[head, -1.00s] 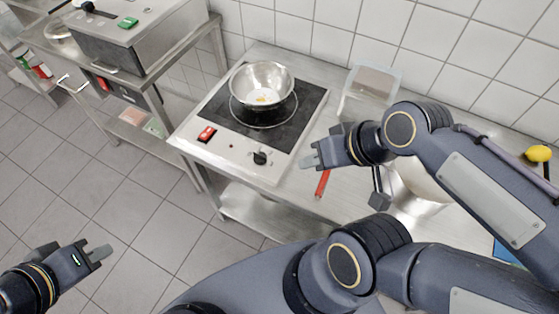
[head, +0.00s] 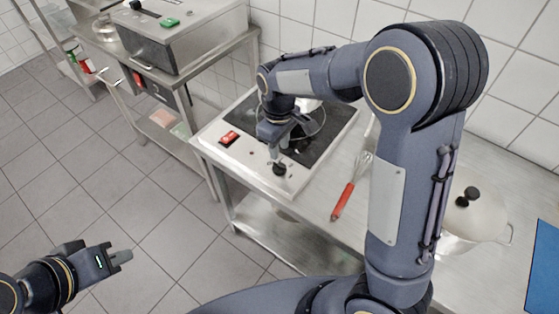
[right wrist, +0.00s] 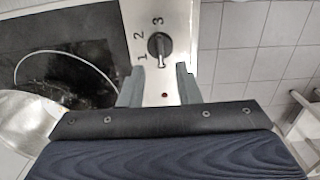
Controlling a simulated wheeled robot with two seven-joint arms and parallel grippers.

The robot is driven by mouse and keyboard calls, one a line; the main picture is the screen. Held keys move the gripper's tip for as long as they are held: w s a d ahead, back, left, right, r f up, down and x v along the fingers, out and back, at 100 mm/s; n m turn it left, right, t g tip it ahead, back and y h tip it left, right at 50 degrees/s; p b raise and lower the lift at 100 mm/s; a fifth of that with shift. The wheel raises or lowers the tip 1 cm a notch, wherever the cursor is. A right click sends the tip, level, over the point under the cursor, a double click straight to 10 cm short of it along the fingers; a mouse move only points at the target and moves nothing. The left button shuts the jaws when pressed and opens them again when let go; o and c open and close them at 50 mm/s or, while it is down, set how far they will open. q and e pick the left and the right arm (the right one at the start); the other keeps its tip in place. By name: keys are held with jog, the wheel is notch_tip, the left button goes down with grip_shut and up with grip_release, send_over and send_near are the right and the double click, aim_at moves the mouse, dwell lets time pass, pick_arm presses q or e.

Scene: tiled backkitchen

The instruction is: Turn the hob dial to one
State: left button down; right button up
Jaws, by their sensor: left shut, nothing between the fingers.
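The hob (head: 212,142) has a pale front panel with a black dial (head: 279,169). In the right wrist view the dial (right wrist: 159,46) shows the printed numbers 1, 2 and 3 around its left and far sides. Its ridge lies roughly along the line towards the 3; I cannot tell which end is the pointer. My right gripper (head: 277,152) is just above the panel beside the dial. In the wrist view its fingers (right wrist: 158,84) are apart with nothing between them, and the dial lies just beyond their tips. My left gripper (head: 121,257) is shut and empty over the floor.
A metal bowl (head: 309,104) stands on the hob, mostly hidden by my right arm. A red switch (head: 229,138) is on the panel. A red-handled whisk (head: 343,202) and a lidded pot (head: 474,215) are on the counter to the right.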

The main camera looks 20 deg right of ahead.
aim_at(280, 164)
notch_tip(280, 164, down, 6)
jog(key=shift+f, duration=0.2)
grip_shut()
